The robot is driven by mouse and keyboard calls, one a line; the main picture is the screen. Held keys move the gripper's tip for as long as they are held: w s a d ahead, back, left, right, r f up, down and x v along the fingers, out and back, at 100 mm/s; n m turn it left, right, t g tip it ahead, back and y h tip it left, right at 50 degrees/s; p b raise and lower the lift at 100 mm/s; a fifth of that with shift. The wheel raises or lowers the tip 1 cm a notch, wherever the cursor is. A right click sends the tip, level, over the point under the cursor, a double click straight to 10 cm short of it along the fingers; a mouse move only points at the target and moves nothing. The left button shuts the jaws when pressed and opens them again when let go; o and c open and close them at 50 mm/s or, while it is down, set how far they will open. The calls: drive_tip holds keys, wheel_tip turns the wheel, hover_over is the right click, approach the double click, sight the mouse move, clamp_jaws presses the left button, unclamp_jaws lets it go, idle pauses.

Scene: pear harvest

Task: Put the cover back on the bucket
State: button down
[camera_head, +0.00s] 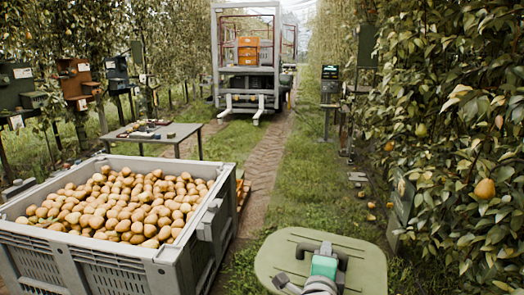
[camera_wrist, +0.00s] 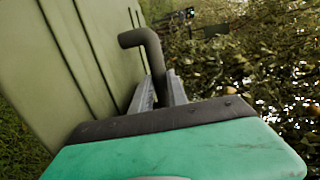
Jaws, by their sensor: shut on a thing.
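The cover is an olive-green flat lid with rounded corners (camera_head: 372,272), low at the front of the head view, right of the pear bin. In the wrist view the ribbed green cover (camera_wrist: 85,55) fills the left side, with a dark bent handle (camera_wrist: 146,44) standing out from it. My gripper (camera_head: 322,250) is over the cover in the head view. In the wrist view my gripper (camera_wrist: 160,92) has its grey fingers shut on the handle. I cannot make out the bucket in either view; the cover hides the ground below it.
A large grey bin (camera_head: 212,215) full of pears stands at the left. A grey table (camera_head: 185,133) with small items is behind it. A white-framed vehicle (camera_head: 248,80) stands far back on the track. Pear foliage (camera_head: 470,130) lines the right. The grass strip (camera_head: 300,180) is mostly clear.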

drive_tip(key=r+p, duration=0.2)
drive_tip(key=p, duration=0.1)
drive_tip(key=w+r+p, duration=0.1)
drive_tip(key=r+p, duration=0.1)
drive_tip(key=p, duration=0.2)
drive_tip(key=r+p, duration=0.2)
drive_tip(key=p, duration=0.2)
drive_tip(key=shift+w, duration=0.25)
drive_tip(key=r+p, duration=0.1)
drive_tip(key=p, duration=0.2)
drive_tip(key=shift+w+d, duration=0.1)
drive_tip(key=shift+f+p, duration=0.1)
drive_tip(key=shift+p, duration=0.4)
drive_tip(key=shift+f, duration=0.25)
